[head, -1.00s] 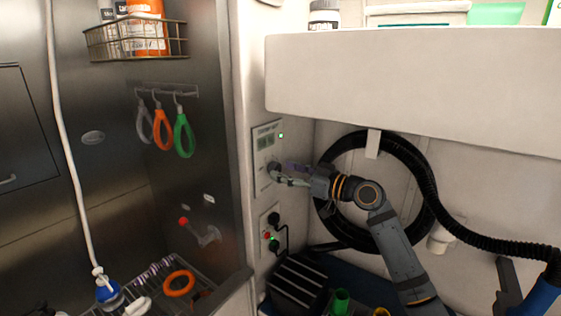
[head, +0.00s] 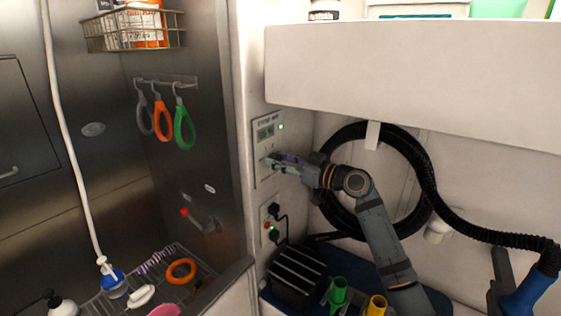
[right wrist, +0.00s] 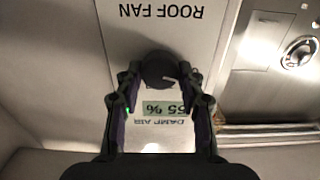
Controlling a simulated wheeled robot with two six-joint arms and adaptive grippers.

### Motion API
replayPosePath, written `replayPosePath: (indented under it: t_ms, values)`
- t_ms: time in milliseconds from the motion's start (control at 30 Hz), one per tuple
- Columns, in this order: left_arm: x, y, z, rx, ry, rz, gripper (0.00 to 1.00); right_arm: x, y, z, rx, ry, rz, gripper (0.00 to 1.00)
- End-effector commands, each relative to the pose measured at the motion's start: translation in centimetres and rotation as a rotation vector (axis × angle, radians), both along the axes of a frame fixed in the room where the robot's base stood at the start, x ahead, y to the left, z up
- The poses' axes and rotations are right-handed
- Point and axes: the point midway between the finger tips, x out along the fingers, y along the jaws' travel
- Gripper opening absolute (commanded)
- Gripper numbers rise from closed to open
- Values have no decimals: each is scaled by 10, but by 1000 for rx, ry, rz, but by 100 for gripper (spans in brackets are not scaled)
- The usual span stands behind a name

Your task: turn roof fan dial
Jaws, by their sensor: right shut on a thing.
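The roof fan dial (right wrist: 158,70) is a dark round knob with a pale pointer mark. It sits on a white wall panel (right wrist: 188,42) lettered ROOF FAN, upside down in the right wrist view. A small display (right wrist: 165,108) beside it reads 55 %, with DAMP AIR lettering. My left gripper is out of view.
A white shelf (head: 400,85) juts out above my right arm. A coiled black hose (head: 345,138) hangs behind the arm. Below the panel are a socket with plugs (head: 273,225) and a black ribbed box (head: 297,275). A steel tub wall stands left.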

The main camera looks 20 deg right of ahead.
Motion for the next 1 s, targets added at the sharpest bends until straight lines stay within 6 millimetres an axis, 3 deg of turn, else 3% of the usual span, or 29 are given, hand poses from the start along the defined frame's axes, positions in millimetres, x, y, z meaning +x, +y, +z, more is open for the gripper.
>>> replayPosePath:
  t_ms: [367, 1000]
  values:
    - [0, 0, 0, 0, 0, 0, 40, 0, -1, 0, 106, 82, 0, 7]
    - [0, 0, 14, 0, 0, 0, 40, 2, -2, 1, 572, 445, 0, 7]
